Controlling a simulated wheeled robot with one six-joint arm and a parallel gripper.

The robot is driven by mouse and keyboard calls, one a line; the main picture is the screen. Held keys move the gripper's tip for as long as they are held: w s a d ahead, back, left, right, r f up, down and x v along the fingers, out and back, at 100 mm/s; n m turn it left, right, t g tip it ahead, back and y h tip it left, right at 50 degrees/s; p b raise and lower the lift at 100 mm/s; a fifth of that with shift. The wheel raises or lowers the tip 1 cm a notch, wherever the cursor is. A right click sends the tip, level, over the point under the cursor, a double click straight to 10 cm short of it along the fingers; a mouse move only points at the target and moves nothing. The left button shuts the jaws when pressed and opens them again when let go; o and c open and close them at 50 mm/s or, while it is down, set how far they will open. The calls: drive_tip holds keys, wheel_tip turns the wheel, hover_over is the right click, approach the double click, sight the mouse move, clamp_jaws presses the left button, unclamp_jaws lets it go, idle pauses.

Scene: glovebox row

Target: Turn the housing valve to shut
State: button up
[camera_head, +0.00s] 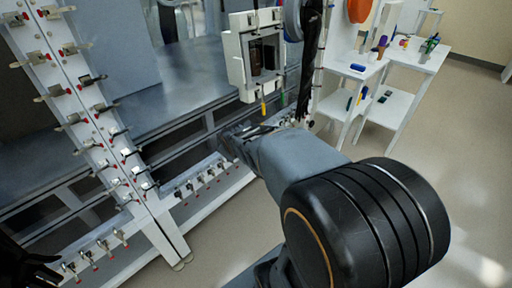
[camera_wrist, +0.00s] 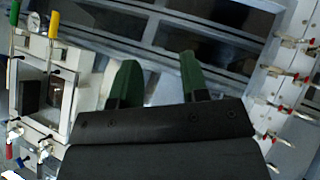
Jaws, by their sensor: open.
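A white housing box (camera_head: 246,58) with a dark window hangs at the upper middle of the head view. It also shows at the left of the wrist view (camera_wrist: 38,128). I cannot tell which valve is the housing valve. My gripper (camera_wrist: 157,78) has green fingertips spread apart, with nothing between them, to the right of the housing. In the head view my arm partly hides it.
A white frame (camera_head: 100,130) with several red-tipped valves stands at left, and another valve row (camera_head: 200,183) runs low along the bench. White side tables (camera_head: 395,105) with small items stand at right. Open floor (camera_head: 460,150) lies at right.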

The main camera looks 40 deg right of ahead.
drive_tip(key=w+d+f+n+t+b, duration=0.4)
drive_tip(key=d+f+n+t+b, duration=0.15)
drive_tip(key=d+f+b, duration=0.4)
drive_tip(key=w+d+f+n+t+b, duration=0.3)
drive_tip(key=d+f+n+t+b, duration=0.3)
drive_tip(key=d+f, duration=0.55)
drive_tip(key=shift+n+g+y, duration=0.55)
drive_tip(key=shift+g+y, duration=0.05)
drive_tip(key=shift+g, duration=0.05)
drive_tip(key=w+b, duration=0.1)
drive_tip(key=w, duration=0.5)
drive_tip(key=w+b, duration=0.1)
drive_tip(key=w, duration=0.6)
drive_tip(key=shift+w+f, duration=0.2)
drive_tip(key=shift+w, duration=0.05)
drive_tip(key=shift+c, duration=0.2)
clamp_jaws()
